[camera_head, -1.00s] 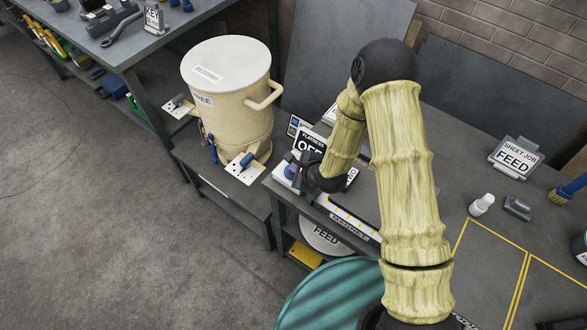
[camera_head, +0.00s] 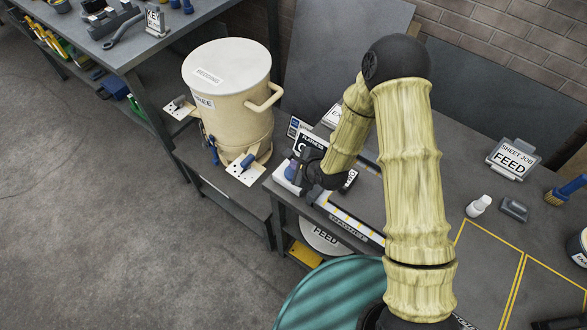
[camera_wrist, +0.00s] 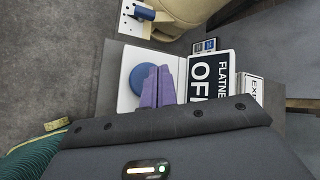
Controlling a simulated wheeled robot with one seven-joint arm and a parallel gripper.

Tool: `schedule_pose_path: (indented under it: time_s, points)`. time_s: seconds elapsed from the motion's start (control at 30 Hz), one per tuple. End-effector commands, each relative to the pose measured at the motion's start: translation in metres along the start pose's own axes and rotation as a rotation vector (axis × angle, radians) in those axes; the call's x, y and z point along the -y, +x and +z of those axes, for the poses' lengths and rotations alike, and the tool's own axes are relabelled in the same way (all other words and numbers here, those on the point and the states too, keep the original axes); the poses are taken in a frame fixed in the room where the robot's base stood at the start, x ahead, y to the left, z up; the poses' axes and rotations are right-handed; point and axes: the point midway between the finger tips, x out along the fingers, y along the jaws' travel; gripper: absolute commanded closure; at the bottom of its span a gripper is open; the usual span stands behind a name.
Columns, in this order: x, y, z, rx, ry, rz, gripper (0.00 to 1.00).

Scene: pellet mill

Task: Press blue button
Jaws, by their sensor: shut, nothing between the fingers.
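The blue button (camera_wrist: 136,80) is a round disc on a white box (camera_wrist: 127,101) in the wrist view. The white box also shows in the head view (camera_head: 283,180) at the bench's near left corner. My gripper (camera_wrist: 157,84), with purple fingers, is shut and empty. Its fingers overlap the right part of the button in the wrist view; I cannot tell whether they touch it.
A cream bin (camera_head: 228,95) with handles stands left of the bench. A long ruler-like strip (camera_head: 350,218) lies along the bench's front edge.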

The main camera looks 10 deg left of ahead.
Motion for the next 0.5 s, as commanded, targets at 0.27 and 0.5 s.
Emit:
schedule_pose_path:
  time_s: [0.27, 0.5]
  points:
    - [0.013, -0.018, 0.013, 0.0, 0.001, 0.0, 1.0]
    - [0.023, -0.031, 0.022, 0.0, 0.002, -0.001, 1.0]
